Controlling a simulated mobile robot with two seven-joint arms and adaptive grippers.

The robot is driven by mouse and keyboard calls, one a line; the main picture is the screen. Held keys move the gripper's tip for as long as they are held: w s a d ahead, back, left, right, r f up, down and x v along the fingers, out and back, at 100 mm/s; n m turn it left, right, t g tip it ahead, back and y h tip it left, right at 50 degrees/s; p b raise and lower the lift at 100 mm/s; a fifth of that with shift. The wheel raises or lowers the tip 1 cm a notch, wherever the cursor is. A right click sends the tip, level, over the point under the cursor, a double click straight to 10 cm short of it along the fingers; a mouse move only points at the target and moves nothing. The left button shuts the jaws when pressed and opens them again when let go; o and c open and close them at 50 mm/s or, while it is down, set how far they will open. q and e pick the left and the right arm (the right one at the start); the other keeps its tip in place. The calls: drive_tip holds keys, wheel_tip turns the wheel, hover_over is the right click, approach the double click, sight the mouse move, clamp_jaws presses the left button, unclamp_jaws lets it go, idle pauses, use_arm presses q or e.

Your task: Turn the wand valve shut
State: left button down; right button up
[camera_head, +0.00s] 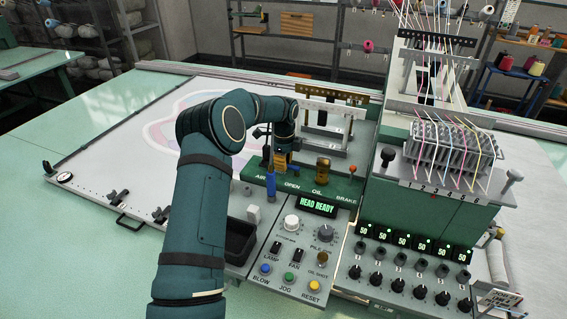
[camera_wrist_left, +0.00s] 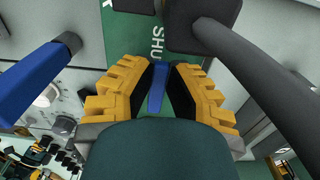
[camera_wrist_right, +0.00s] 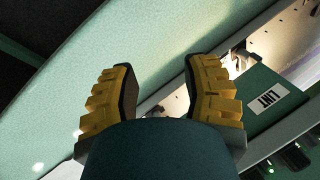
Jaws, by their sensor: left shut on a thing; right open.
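My left gripper (camera_head: 280,162) is over the green strip on the machine's front, near the word OPEN. In the left wrist view it is shut on a blue lever (camera_wrist_left: 158,84), which I take to be the wand valve's handle. The lever lies between the yellow fingers over a green plate with part of the word SHUT. The valve's body is hidden behind the gripper. My right gripper (camera_wrist_right: 157,75) is open and empty in the right wrist view, over pale green surface; it is outside the head view.
A blue-handled part (camera_head: 271,186) stands at the strip's left end. A control panel (camera_head: 272,262) with buttons and knobs lies in front, beside a black bin (camera_head: 240,241). A LINT label (camera_wrist_right: 265,101) shows near my right gripper.

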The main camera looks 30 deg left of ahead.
use_arm(q)
drive_tip(key=shift+f, duration=0.1)
drive_tip(key=c, duration=0.9)
unclamp_jaws()
drive_tip(key=shift+c, duration=0.2)
wheel_tip(320, 180, up, 12)
